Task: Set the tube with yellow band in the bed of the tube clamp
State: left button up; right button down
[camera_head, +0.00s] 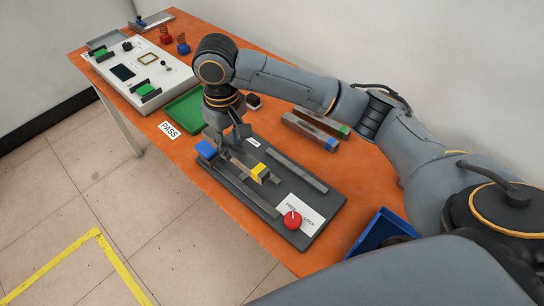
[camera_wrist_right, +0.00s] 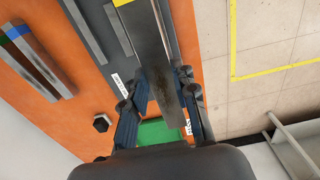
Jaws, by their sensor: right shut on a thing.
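The tube with the yellow band (camera_head: 258,172) is a grey square bar held over the dark tube clamp (camera_head: 312,228), between its two long grey rails. My right gripper (camera_head: 229,149) is shut on the tube away from its yellow end. In the right wrist view the tube (camera_wrist_right: 150,45) runs up between the fingers of my right gripper (camera_wrist_right: 160,108), with the yellow band at the top edge. I cannot tell whether the tube touches the bed. My left gripper is not in view.
The clamp has a red knob (camera_head: 292,220) beside a white label. Two tubes with blue and green bands (camera_head: 308,126) lie behind it on the orange table (camera_head: 180,153). A green tray (camera_head: 184,110), a white panel (camera_head: 139,66) and a blue bin (camera_head: 373,233) stand nearby.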

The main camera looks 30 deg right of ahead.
jog(key=d+f, duration=0.2)
jog(key=d, duration=0.1)
jog(key=d+f, duration=0.2)
jog(key=d, duration=0.1)
jog(key=d+f+p, duration=0.1)
jog(key=d+f, duration=0.1)
jog(key=shift+d+f, duration=0.25)
jog(key=shift+d, duration=0.15)
jog(key=f, duration=0.1)
jog(key=d+f, duration=0.1)
jog(key=f, duration=0.2)
jog(key=shift+d+f+p, duration=0.1)
jog(key=shift+d+p, duration=0.2)
jog(key=shift+p, duration=0.05)
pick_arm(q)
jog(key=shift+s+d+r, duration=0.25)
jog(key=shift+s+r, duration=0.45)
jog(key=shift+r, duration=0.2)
pick_arm(e)
jog(key=shift+a+f, duration=0.1)
jog(key=shift+f, duration=0.15)
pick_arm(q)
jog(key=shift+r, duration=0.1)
pick_arm(e)
jog(key=shift+f, duration=0.1)
jog(key=c, duration=1.1)
grip_release()
jog(key=shift+f, duration=0.15)
jog(key=shift+o, duration=0.2)
